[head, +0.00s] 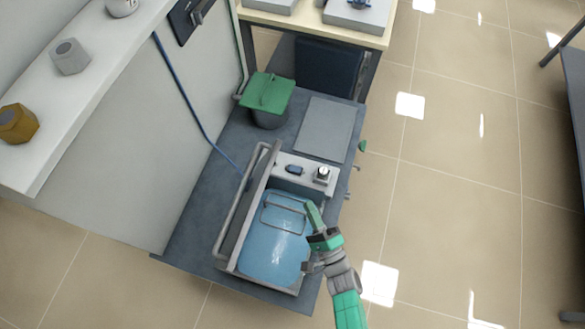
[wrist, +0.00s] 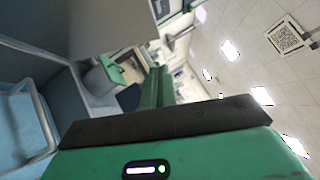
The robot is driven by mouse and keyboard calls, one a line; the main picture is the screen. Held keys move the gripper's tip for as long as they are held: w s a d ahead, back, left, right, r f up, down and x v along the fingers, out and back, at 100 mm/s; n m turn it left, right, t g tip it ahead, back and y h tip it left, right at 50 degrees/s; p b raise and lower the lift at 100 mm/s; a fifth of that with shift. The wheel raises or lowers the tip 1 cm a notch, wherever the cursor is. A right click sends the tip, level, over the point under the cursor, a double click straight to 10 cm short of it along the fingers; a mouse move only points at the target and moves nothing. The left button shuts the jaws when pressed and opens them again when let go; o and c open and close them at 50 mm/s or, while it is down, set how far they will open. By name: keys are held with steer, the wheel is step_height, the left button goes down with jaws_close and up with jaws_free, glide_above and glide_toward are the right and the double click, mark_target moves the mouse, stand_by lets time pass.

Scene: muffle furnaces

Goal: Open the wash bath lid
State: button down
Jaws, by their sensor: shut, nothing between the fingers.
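The wash bath (head: 288,279) is a light grey box on the bench, with blue water (head: 272,250) and a wire frame (head: 285,212) visible inside. Its grey lid (head: 249,215) stands raised along the left side, with a bar handle (head: 232,205) on its outer face. The bath's opening is uncovered. My green gripper (head: 312,208) is shut and empty, over the right rim of the bath and apart from the lid. In the wrist view the shut fingers (wrist: 157,88) point away, and the blue water (wrist: 20,130) shows at the left edge.
A control panel with a knob (head: 322,175) adjoins the bath's far end. A green-lidded bin (head: 268,93) and a flat grey plate (head: 325,128) lie beyond it. A white shelf (head: 75,90) overhangs at left.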

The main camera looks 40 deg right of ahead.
steer(key=a+b+x, duration=0.1)
steer(key=a+x, duration=0.1)
steer(key=x, duration=1)
steer(key=shift+w+a+r, duration=0.35)
steer(key=shift+w+r, duration=0.05)
steer(key=shift+r, duration=0.05)
